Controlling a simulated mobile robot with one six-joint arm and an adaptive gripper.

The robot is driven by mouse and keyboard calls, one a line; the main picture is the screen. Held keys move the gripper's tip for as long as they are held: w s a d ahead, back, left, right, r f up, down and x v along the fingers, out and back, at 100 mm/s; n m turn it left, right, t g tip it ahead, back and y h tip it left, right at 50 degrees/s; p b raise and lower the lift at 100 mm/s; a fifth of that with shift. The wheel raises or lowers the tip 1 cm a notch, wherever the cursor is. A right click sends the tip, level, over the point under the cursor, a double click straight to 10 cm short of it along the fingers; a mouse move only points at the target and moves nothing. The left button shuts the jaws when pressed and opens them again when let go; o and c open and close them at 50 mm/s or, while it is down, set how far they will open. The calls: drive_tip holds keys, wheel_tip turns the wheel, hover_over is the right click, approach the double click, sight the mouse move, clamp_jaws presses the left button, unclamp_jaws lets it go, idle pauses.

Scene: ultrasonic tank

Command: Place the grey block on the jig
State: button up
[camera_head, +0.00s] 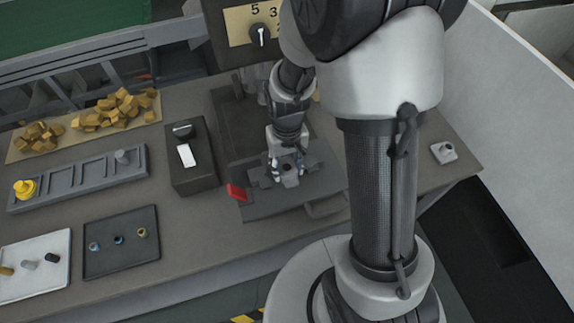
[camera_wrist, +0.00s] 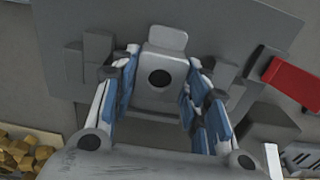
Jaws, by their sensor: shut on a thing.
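The grey block (camera_wrist: 160,62) has a dark round hole in its face and a tab at one end. In the wrist view it sits between the blue-padded fingers of my gripper (camera_wrist: 160,80), which is shut on it. In the head view my gripper (camera_head: 287,172) is low over the jig, a dark grey plate (camera_head: 262,211). The jig's plate (camera_wrist: 220,30) also shows in the wrist view, with grey raised blocks (camera_wrist: 97,48) on both sides of the held block. I cannot tell whether the block touches the plate.
A red piece (camera_head: 237,192) stands at the jig's left edge. A dark control box (camera_head: 193,165) is left of it. Farther left are a slotted grey tray (camera_head: 77,178), two flat trays and brass-coloured pieces (camera_head: 126,106). A small pale block (camera_head: 444,152) lies at the right.

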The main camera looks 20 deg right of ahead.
drive_tip(key=shift+r, duration=0.1)
drive_tip(key=shift+f, duration=0.2)
drive_tip(key=o, duration=1.2)
drive_tip(key=shift+o, duration=0.2)
wheel_tip(320, 180, up, 12)
drive_tip(key=p, duration=0.4)
wheel_tip(320, 180, up, 9)
drive_tip(key=t, duration=0.2)
hover_over(287, 168)
drive_tip(key=s, duration=0.4)
drive_tip(key=s+r+t, duration=0.2)
drive_tip(key=s+r, duration=0.5)
drive_tip(key=s, duration=0.4)
drive_tip(key=shift+t, duration=0.3)
